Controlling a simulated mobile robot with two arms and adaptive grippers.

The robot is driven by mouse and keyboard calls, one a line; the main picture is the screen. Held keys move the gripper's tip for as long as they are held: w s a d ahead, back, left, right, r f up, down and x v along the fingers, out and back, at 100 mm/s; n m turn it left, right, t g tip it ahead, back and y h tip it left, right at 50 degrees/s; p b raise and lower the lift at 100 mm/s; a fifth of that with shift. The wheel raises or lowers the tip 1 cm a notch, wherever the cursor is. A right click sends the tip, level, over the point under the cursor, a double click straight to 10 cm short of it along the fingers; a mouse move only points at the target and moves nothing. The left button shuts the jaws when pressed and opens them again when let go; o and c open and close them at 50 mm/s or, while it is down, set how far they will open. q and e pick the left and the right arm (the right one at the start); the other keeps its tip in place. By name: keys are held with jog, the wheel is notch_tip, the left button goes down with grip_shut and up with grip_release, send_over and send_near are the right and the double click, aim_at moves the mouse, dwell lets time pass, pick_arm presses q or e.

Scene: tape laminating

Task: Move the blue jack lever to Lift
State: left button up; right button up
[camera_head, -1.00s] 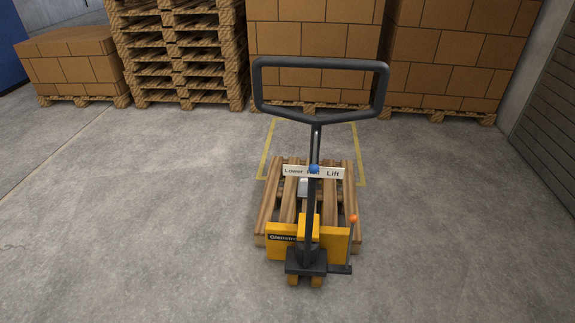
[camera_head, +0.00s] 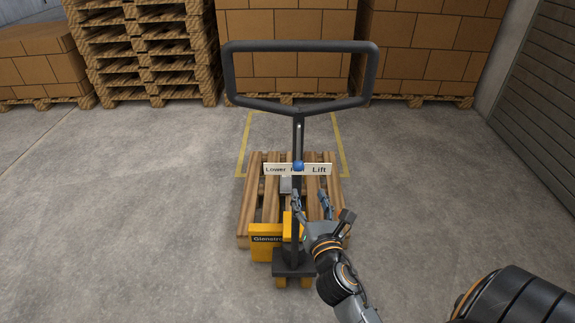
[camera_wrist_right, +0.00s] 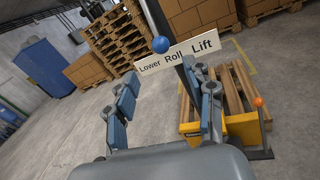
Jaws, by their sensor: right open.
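The blue jack lever's round knob (camera_head: 299,166) sits in front of the white label plate (camera_head: 322,169), at its middle word. The plate reads Lower, Roll, Lift. The knob also shows in the right wrist view (camera_wrist_right: 161,45), above and ahead of my fingers. The yellow pallet jack (camera_head: 265,241) has a dark looped handle (camera_head: 372,75) rising above. My right gripper (camera_head: 311,200) is open and empty, below the plate, near the jack's post, not touching the knob. Its fingers (camera_wrist_right: 160,78) stand apart in the wrist view. My left gripper is not in view.
A small orange-tipped lever (camera_wrist_right: 258,101) stands at the jack's right. Stacked pallets (camera_head: 150,50) and brown boxes (camera_head: 290,20) line the back. The floor on both sides is open.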

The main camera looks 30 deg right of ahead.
aim_at(299, 170)
jog(key=x, duration=1.2)
jog(key=shift+w+d+f+p, duration=0.1)
jog(key=shift+w+d+p, duration=0.1)
jog(key=shift+w+p, duration=0.2)
jog(key=shift+s, duration=0.1)
jog(key=shift+c, duration=0.2)
grip_shut()
